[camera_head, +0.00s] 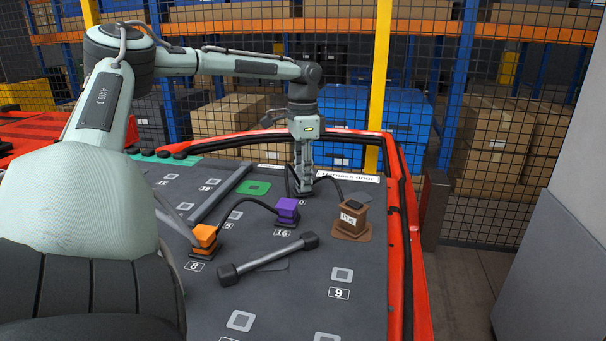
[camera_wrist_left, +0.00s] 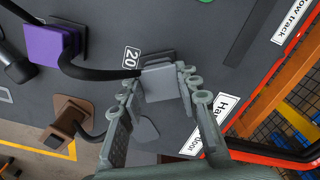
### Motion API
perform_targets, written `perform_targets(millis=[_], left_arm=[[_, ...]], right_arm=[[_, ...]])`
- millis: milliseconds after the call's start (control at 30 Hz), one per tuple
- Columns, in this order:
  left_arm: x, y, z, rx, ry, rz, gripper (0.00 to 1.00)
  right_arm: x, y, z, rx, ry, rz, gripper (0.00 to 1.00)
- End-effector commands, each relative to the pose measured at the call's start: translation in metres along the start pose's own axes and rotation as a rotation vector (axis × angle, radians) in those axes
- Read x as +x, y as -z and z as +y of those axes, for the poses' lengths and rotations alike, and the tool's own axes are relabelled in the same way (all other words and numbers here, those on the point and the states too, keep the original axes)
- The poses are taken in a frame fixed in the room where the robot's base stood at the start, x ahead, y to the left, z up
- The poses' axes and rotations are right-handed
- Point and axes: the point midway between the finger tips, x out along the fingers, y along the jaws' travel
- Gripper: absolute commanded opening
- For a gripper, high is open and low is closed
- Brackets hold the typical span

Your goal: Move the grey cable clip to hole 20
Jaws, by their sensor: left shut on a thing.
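The grey cable clip (camera_wrist_left: 160,86) sits between the fingers of my left gripper (camera_wrist_left: 158,92) in the left wrist view. The gripper is shut on it. The white label 20 (camera_wrist_left: 131,57) lies on the panel just beside the clip, at its upper left. A black cable (camera_wrist_left: 100,73) runs to the clip from the purple clip (camera_wrist_left: 54,44). In the head view my left gripper (camera_head: 304,188) points down at the far part of the panel and mostly hides the grey clip. Whether the clip is fully seated in a hole cannot be told. My right gripper is not in view.
The purple clip (camera_head: 287,209) stands by label 16, the orange clip (camera_head: 205,237) by label 8. A brown block marked Plug (camera_head: 352,216) stands at the right. A dark bar (camera_head: 268,260) lies across the panel. A red frame (camera_head: 412,260) edges the right side.

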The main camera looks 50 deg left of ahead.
Motion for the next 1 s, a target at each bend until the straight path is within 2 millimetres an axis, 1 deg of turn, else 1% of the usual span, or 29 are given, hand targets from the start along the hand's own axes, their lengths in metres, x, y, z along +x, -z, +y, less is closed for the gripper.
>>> perform_targets(millis=[67,800,833,1000], left_arm=[[0.0039,-0.0003,0.0005,0.0,-0.002,-0.001,0.0],[0.0048,-0.0001,0.0003,0.0,-0.001,0.0,0.0],[0.0048,-0.0001,0.0003,0.0,-0.001,0.0,0.34],[0.0048,-0.0001,0.0003,0.0,-0.001,0.0,0.55]], right_arm=[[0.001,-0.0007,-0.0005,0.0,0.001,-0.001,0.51],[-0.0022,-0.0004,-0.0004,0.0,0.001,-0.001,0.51],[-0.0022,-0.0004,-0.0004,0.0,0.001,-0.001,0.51],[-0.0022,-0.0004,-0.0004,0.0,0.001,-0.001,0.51]])
